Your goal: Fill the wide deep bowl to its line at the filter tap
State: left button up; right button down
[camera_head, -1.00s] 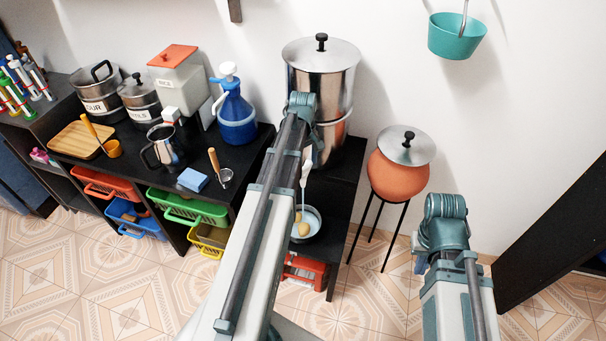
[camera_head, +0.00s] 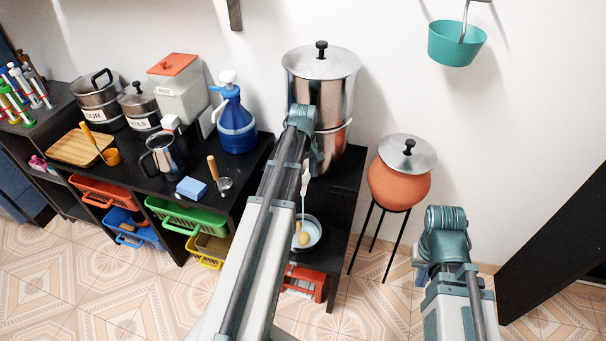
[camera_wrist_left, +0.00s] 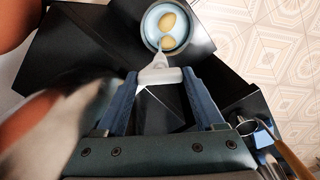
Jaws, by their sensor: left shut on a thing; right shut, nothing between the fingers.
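A round pale blue bowl (camera_head: 313,238) shows low in front of the steel filter (camera_head: 330,90); it is also in the left wrist view (camera_wrist_left: 147,28). Yellowish lumps (camera_wrist_left: 167,22) show inside it. My left gripper (camera_wrist_left: 160,77) points down beside the filter, shut on the broad end of a white handle (camera_wrist_left: 160,66). The handle's thin end reaches the bowl; I cannot tell if they are joined. My left arm hides the filter's tap, and no fill line is visible. My right gripper (camera_head: 421,273) is shut and empty, mostly hidden behind its wrist.
A terracotta pot (camera_head: 398,187) on a thin stand is right of the filter. A teal container (camera_head: 456,46) hangs on the wall. The left counter holds pots, a jug (camera_head: 163,155), a blue pump bottle (camera_head: 235,125) and a sponge (camera_head: 191,188). A dark panel (camera_head: 555,235) stands at right.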

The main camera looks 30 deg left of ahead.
aim_at(303, 176)
pick_arm(q)
jog(key=shift+m, duration=0.4)
jog(key=m, duration=0.4)
jog(key=shift+m, duration=0.4)
jog(key=m, duration=0.5)
dwell(0.4)
jog(key=o, duration=1.4)
jog(key=shift+r, duration=0.1)
notch_tip(303, 176, up, 14)
jog(key=p, duration=1.3)
jog(key=shift+f+p, duration=0.2)
jog(key=shift+p, duration=0.2)
